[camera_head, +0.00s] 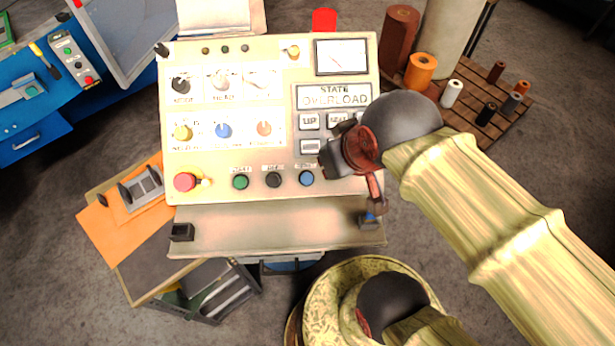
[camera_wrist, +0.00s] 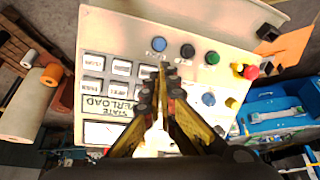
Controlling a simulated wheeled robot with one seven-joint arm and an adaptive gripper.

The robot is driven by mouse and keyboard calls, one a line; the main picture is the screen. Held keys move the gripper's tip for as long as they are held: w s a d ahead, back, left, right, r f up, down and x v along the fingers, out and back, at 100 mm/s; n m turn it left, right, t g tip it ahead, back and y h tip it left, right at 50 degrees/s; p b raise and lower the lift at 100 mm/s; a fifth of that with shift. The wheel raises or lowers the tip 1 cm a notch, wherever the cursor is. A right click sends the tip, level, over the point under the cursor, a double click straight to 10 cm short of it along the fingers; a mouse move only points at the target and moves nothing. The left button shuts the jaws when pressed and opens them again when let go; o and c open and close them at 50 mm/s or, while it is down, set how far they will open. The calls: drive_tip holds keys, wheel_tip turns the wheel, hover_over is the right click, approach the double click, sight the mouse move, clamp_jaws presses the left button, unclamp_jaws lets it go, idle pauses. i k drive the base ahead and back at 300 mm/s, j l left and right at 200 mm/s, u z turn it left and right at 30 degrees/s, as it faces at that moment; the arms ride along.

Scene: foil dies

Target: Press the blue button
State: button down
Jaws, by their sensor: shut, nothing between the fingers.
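The blue button (camera_head: 306,178) is a round cap at the right end of a row of buttons low on the beige control panel (camera_head: 225,193). It also shows in the wrist view (camera_wrist: 159,43), just beyond my fingertips. My gripper (camera_head: 328,160) is over the right part of the panel, up and to the right of the blue button in the head view. It is shut and empty, and in the wrist view its fingertips (camera_wrist: 167,71) point toward the button with a visible gap. The gripper hides some of the grey keys below the OVERLOAD display.
A black button (camera_head: 273,180), a green button (camera_head: 240,181) and a red mushroom button (camera_head: 185,181) share the row. A blue knob (camera_head: 223,130) sits higher up. A beige shelf (camera_head: 270,230) juts out below the panel. Rolls stand on a wooden pallet (camera_head: 475,75) at right.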

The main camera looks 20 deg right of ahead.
sight(306, 178)
drive_tip(key=k+l+z, duration=0.3)
drive_tip(key=k+l, duration=0.2)
drive_tip(key=k+l+z, duration=0.25)
drive_tip(key=k+l, duration=0.2)
drive_tip(key=l, duration=0.15)
